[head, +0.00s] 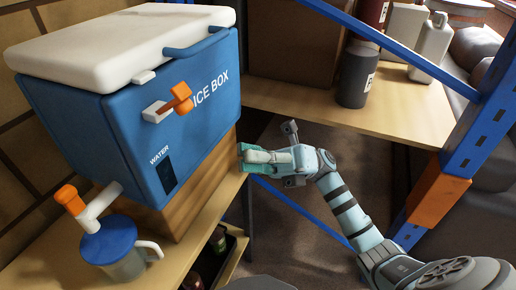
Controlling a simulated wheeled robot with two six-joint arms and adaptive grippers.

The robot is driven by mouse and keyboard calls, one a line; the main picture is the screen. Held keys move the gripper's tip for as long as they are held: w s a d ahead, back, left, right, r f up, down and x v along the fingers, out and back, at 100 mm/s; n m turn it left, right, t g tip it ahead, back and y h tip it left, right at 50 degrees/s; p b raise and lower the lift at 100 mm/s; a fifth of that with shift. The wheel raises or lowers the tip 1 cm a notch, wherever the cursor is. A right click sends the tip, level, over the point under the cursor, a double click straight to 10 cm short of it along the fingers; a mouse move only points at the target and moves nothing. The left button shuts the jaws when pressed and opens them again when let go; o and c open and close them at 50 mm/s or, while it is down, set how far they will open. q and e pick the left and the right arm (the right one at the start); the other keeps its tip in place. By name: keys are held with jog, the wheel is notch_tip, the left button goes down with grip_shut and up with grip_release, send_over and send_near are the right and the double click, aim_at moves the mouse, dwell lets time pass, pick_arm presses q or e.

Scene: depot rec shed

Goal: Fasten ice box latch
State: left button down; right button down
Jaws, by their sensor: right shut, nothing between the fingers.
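The blue ice box (200,125) with its white lid (120,45) stands on the left, lettered "ICE BOX" and "WATER". The lid lies down on the box. An orange-tipped latch (181,97) with a white arm sticks out from the front face, below a small white catch (143,77) at the lid's edge. The latch's orange end appears apart from the catch. My right gripper (246,158) is shut and empty, to the right of and below the latch, apart from it. My left gripper is not in view.
An orange-handled tap (70,199) sticks out low on the box, above a blue-lidded jug (110,250). A wooden block (205,185) supports the box. Blue rack bars (400,55) and a shelf (410,105) with bottles stand at right. Open space lies between the shelves.

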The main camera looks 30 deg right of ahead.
aim_at(173, 105)
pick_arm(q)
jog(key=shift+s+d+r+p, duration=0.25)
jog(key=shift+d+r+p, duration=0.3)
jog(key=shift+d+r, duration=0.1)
pick_arm(e)
jog(key=a+r, duration=0.6)
jog(key=shift+w+r, duration=0.25)
jog(key=shift+w, duration=0.2)
pick_arm(q)
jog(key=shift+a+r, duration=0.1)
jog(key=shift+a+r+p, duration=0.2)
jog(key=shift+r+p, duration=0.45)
jog(key=shift+p, duration=0.1)
pick_arm(e)
jog(key=shift+d+r+m+t, duration=0.1)
jog(key=shift+r+m+t, duration=0.15)
jog(key=shift+m+t, duration=0.25)
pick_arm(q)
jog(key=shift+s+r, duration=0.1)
